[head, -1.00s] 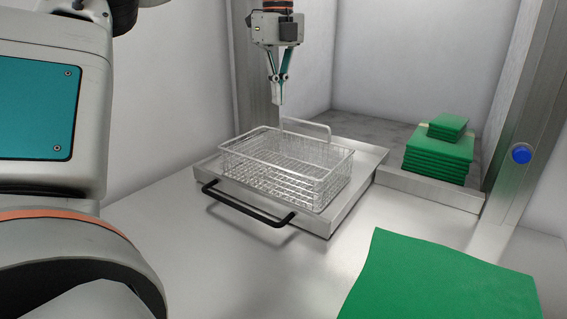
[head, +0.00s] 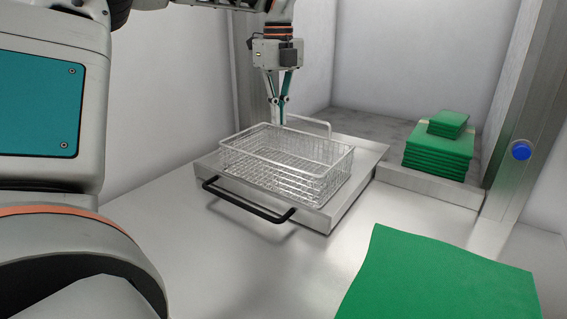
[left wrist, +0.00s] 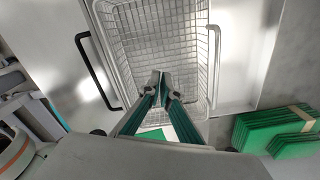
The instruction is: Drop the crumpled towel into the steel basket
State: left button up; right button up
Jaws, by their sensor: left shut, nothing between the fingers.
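The steel basket (head: 262,172) is a wire basket, standing on a low steel tray (head: 330,215). It looks empty in the head view and in the left wrist view (left wrist: 165,45). My left gripper (head: 281,118) points down at the far rim of the basket, its fingers shut and empty. The shut fingertips also show in the left wrist view (left wrist: 160,78), over the basket. I see no clearly crumpled towel. A small green patch (left wrist: 153,134) shows between the finger links in the left wrist view; I cannot tell what it is. My right gripper is not in view.
A green sheet (head: 440,280), slightly wavy, lies at the front right. A stack of folded green cloths (head: 437,160) stands at the back right. The tray has a black handle (head: 248,206). A post with a blue button (head: 521,151) stands at the right. The counter between is clear.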

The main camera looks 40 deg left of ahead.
pick_arm(q)
jog(key=shift+o, duration=1)
jog(key=shift+r, duration=0.1)
notch_tip(320, 180, up, 12)
jog(key=shift+s, duration=0.1)
dwell(0.4)
